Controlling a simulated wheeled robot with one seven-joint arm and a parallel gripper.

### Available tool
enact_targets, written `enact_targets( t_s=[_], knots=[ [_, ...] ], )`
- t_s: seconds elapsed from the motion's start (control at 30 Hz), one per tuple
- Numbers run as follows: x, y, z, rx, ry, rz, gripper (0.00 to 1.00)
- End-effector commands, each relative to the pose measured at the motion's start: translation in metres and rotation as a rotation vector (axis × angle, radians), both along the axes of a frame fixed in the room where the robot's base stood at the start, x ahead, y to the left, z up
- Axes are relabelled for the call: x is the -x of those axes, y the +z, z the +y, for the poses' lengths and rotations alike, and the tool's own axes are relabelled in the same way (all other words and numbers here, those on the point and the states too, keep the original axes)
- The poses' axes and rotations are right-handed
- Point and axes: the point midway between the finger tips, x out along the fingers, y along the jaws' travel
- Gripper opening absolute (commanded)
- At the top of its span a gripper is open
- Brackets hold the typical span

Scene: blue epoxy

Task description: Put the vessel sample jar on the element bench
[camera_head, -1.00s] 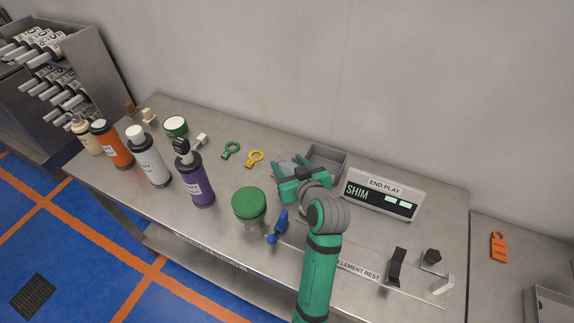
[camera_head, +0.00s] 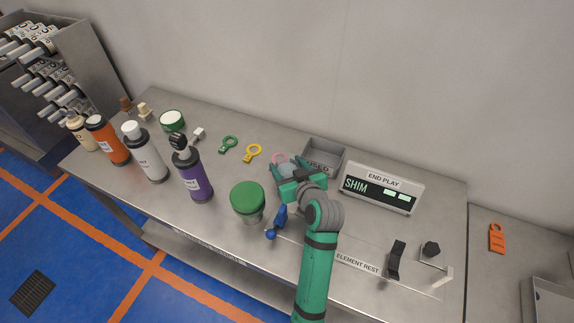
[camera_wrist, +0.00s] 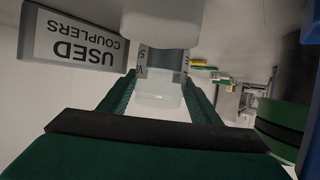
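A small whitish, translucent jar (camera_wrist: 158,92) with a partly hidden label stands between my fingertips in the wrist view. Its label shows only a few letters, so I cannot confirm that it is the vessel sample jar. My gripper (camera_head: 296,178) is low over the steel bench (camera_head: 225,170), in front of the grey bin. In the wrist view my gripper (camera_wrist: 160,86) has its two fingers spread on either side of the jar, with narrow gaps seeming to show. A plate labelled ELEMENT REST (camera_head: 357,265) lies on this bench; no label reading "element bench" is legible.
The USED COUPLERS bin (camera_head: 323,158) and SHIM display (camera_head: 382,190) stand behind my gripper. A green-lidded jar (camera_head: 248,198) and blue tool (camera_head: 277,222) are close on its left. Several bottles stand farther left. A second surface (camera_head: 505,270) with an orange tag is at right.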

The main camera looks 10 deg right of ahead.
Motion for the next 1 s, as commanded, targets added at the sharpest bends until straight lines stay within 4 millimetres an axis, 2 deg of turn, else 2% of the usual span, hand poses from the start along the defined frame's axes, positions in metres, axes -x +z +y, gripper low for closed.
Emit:
enact_targets(
  t_s=[0.37,0.43,0.57,0.8,1.0],
  knots=[
    [0.0,0.004,0.0,0.001,0.0,-0.001,0.6],
    [0.006,0.005,-0.001,0.0,0.0,0.0,0.6],
    [0.024,0.013,-0.003,0.001,-0.001,0.0,0.6],
    [0.069,0.032,-0.011,0.001,-0.002,0.0,0.6],
    [0.097,0.044,-0.016,0.001,-0.002,-0.001,0.6]
  ],
)
